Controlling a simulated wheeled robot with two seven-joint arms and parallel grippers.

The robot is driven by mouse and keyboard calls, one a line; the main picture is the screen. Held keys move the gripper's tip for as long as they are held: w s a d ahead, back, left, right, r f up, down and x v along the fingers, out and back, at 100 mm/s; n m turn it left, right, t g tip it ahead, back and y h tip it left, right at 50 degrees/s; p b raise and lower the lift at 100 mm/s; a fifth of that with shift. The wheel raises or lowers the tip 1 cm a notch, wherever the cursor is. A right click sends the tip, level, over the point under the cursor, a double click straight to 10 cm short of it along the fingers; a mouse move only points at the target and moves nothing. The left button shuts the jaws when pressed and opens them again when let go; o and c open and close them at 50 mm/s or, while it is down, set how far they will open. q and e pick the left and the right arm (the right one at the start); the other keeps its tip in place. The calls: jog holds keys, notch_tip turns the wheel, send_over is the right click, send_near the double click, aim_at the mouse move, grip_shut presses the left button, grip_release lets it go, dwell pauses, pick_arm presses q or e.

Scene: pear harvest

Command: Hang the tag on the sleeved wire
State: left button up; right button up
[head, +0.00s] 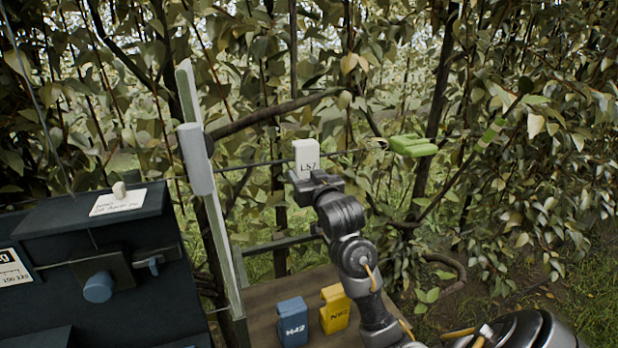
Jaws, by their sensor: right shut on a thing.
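A white tag marked LS7 (307,157) stands upright in the jaws of my right gripper (315,182). The gripper is shut on its lower end. A thin dark wire (262,163) runs from the pale post to the right, passing at about the height of the tag. I cannot tell whether the tag touches it. Which of these is the sleeve is unclear. My left gripper is not in view.
A pale post (205,160) stands left of the held tag. A dark box (95,235) with a blue knob fills the lower left. Leaves and branches surround the wire.

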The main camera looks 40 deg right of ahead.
jog(key=shift+f, duration=0.65)
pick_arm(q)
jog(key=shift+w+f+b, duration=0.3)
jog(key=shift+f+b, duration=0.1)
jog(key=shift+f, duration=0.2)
pick_arm(e)
jog(key=shift+f, duration=0.3)
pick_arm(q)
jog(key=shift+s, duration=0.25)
pick_arm(e)
jog(key=o, duration=1.1)
